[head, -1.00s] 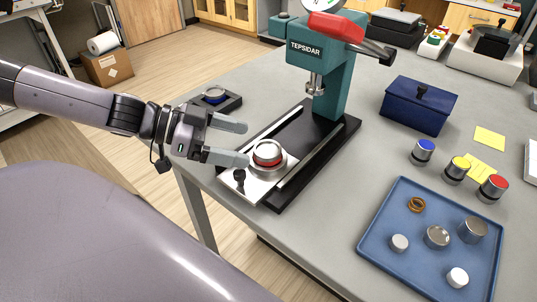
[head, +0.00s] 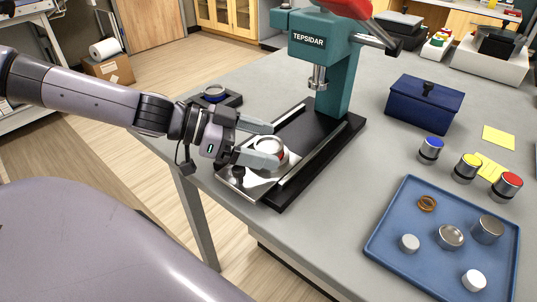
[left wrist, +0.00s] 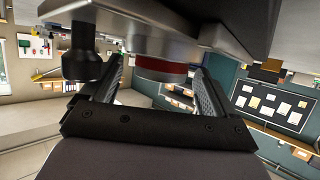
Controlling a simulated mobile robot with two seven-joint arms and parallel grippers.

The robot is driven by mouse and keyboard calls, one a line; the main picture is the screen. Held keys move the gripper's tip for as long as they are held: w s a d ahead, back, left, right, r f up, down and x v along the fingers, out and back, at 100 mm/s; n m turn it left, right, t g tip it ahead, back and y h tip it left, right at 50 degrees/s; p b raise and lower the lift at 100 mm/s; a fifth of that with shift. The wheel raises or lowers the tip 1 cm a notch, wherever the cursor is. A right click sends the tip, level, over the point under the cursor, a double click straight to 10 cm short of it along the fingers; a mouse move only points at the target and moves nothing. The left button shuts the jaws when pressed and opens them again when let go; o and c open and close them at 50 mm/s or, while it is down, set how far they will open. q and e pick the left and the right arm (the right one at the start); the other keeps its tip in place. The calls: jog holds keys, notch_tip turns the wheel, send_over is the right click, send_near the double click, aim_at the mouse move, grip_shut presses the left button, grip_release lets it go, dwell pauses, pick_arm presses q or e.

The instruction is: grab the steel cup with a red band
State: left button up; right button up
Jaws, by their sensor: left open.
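The steel cup with a red band (head: 270,146) stands on the bright metal plate (head: 232,184) at the front of the press. My left gripper (head: 274,143) is open, its fingers pointing right at the cup. The near finger covers part of the cup in the head view. In the left wrist view, the cup's red band (left wrist: 160,65) shows between the two open fingers (left wrist: 158,88), beyond them or at their tips; I cannot tell if they touch it. My right gripper is not in view.
A black knob (left wrist: 82,62) on the plate is close beside one finger. The teal press (head: 336,70) stands behind. A blue tray (head: 385,240) with small metal pieces, several coloured-top canisters and a dark blue box (head: 424,105) are to the right.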

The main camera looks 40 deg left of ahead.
pick_arm(q)
jog(key=c, duration=1.5)
